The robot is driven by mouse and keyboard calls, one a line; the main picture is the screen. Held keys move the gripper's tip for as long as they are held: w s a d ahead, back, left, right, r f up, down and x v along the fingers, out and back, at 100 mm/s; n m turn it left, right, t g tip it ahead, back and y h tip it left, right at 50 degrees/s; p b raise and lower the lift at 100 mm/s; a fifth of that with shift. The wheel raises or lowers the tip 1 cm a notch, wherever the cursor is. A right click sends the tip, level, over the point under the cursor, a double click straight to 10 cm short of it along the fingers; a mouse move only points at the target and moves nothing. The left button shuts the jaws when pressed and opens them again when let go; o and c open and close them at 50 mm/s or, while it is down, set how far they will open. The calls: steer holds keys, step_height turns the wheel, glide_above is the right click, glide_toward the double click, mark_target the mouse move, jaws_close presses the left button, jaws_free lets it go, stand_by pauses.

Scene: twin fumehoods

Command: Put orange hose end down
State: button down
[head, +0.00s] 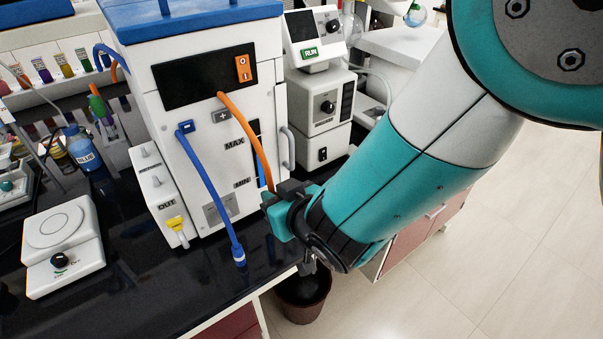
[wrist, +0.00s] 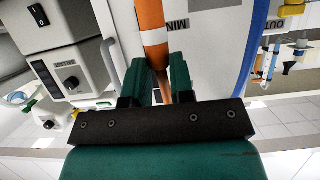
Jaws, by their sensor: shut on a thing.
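The orange hose (head: 244,130) comes out of the black front panel of the white machine (head: 213,150) and bends down to my gripper (head: 278,197). My gripper is shut on the hose near its lower end, in front of the machine's lower right side. In the wrist view the orange hose (wrist: 152,22) runs down between the two green fingers of my gripper (wrist: 155,85). Its very tip is mostly hidden behind the gripper. A blue hose (head: 208,186) hangs from the same machine, its blue end (head: 239,256) low over the black bench.
The black bench top (head: 190,285) is bare in front of the machine. A hotplate (head: 62,243) stands at left, and a white pump-like device (head: 320,100) stands to the right of the machine. A dark red bin (head: 303,298) is on the floor below the bench edge.

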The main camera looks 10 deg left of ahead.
step_height(320, 180, down, 9)
steer(key=shift+f+p, duration=0.1)
steer(key=shift+p, duration=0.45)
steer(key=c, duration=1)
jaws_free()
